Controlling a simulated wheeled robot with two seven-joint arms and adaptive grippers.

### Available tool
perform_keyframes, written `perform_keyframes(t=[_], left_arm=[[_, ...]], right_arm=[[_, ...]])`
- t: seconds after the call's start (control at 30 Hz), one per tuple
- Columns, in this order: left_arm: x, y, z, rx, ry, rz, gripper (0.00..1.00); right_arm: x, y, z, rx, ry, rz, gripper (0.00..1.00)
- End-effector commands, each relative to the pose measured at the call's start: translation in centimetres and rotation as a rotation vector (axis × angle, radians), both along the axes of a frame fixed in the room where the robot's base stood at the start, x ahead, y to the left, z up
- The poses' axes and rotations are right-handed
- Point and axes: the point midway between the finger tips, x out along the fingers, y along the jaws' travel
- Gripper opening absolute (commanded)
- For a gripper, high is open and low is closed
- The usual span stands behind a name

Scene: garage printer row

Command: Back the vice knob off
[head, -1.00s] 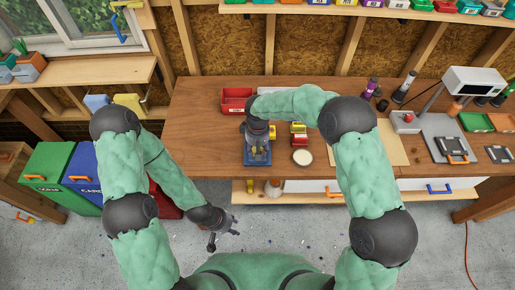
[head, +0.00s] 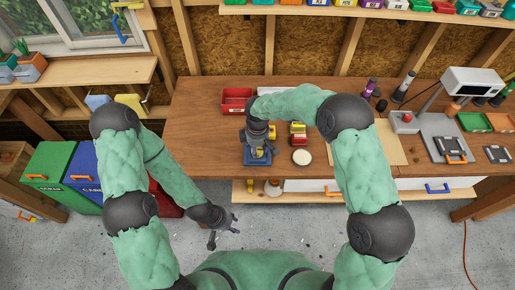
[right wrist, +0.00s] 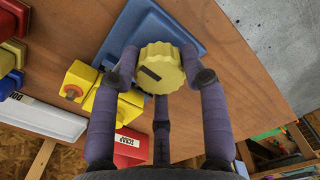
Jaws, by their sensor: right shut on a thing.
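The vice's blue base (head: 250,160) sits near the front edge of the wooden bench, partly hidden under my right gripper (head: 259,150). In the right wrist view, the round ribbed yellow knob (right wrist: 160,66) with a dark mark on its face is between the fingers of my right gripper (right wrist: 157,72), which is shut on it. The blue vice body (right wrist: 150,25) lies behind the knob, with yellow blocks (right wrist: 79,82) beside it. My left gripper (head: 224,234) hangs low in front of the bench, empty, its fingers spread.
A red bin (head: 236,100) stands behind the vice. A round white-topped container (head: 302,157) and small red and yellow items (head: 298,134) are to its right. A brown mat (head: 385,145) lies farther right. The bench left of the vice is clear.

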Motion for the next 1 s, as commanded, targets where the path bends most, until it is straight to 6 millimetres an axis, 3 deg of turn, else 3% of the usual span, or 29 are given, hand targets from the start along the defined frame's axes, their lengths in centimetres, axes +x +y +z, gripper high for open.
perform_keyframes(t=[0.47, 0.5, 0.6, 1.0], left_arm=[[0.0, 0.0, 0.03, 0.0, 0.0, 0.0, 0.4], [0.0, 0.0, 0.03, 0.0, 0.0, 0.0, 0.4], [0.0, 0.0, 0.03, 0.0, 0.0, 0.0, 0.4], [0.01, 0.0, 0.03, 0.0, 0.0, 0.0, 0.4]], right_arm=[[0.14, 0.09, 0.1, 0.003, -0.004, 0.016, 0.12], [0.14, 0.09, 0.1, 0.003, -0.004, 0.016, 0.48], [0.11, 0.09, 0.09, 0.002, -0.004, 0.016, 0.69], [0.08, 0.05, 0.46, 0.001, -0.003, 0.015, 0.69]])
